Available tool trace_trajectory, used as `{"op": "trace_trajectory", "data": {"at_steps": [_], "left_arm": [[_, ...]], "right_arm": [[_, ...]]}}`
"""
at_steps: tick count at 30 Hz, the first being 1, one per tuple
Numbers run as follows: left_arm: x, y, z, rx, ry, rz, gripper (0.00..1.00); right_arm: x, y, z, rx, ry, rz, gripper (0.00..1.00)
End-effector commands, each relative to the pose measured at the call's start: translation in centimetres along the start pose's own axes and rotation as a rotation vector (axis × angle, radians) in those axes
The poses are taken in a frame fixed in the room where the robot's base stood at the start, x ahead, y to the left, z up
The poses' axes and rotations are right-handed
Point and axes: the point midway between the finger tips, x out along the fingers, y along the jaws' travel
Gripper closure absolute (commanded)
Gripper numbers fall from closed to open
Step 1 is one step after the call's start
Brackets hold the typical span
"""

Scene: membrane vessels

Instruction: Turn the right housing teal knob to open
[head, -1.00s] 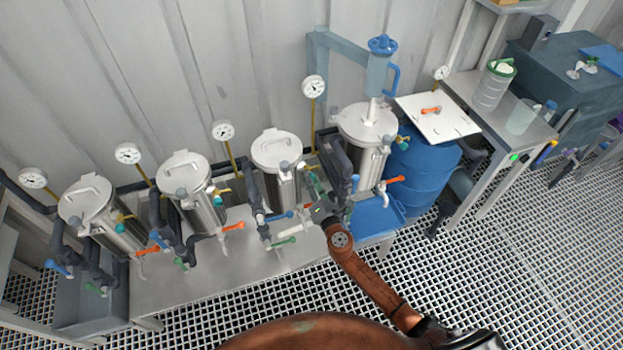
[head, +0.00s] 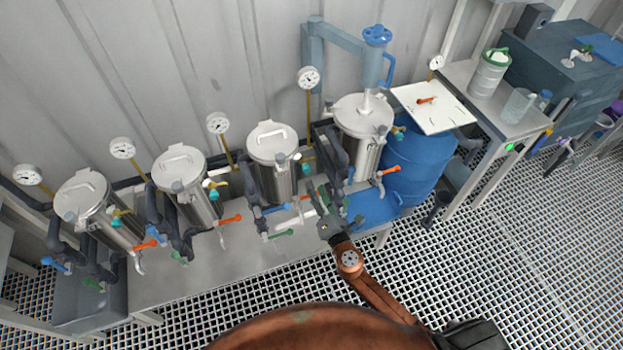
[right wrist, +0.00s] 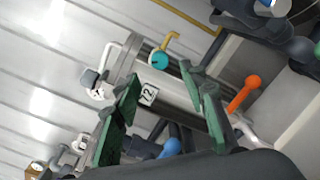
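Several steel housings with teal knobs stand in a row in the head view. The third housing from the left (head: 275,168) has its teal knob (head: 308,168) on its right side. My right gripper (head: 314,192) is just below and in front of that knob. My left gripper is not in view.
An orange handle (right wrist: 245,95) is close to the right-hand finger in the wrist view. Dark pipes (head: 335,150) and a fourth housing (head: 362,130) with a blue pump crowd the gripper's right. A blue barrel (head: 420,165) stands further right. Open grating floor lies in front.

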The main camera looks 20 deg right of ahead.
Motion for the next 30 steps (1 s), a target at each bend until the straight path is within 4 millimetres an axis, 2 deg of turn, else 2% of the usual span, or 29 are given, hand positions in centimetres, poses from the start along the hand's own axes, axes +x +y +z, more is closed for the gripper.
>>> {"op": "trace_trajectory", "data": {"at_steps": [3, 8, 25, 28, 30], "left_arm": [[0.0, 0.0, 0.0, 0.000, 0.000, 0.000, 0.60], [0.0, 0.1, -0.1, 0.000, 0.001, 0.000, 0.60], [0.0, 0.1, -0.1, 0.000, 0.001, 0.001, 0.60], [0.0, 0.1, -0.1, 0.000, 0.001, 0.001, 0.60], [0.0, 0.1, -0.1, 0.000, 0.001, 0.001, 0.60]], "right_arm": [[-1.7, 0.0, 0.0, 0.000, 0.000, 0.000, 0.61], [-2.8, 0.0, 0.0, -0.001, 0.000, 0.001, 0.61], [-3.0, 0.0, 0.0, 0.001, 0.000, -0.001, 0.61], [-2.9, -1.3, -0.6, 0.025, 0.013, -0.025, 0.61], [-2.8, -3.6, -1.6, 0.068, 0.033, -0.069, 0.61]]}}
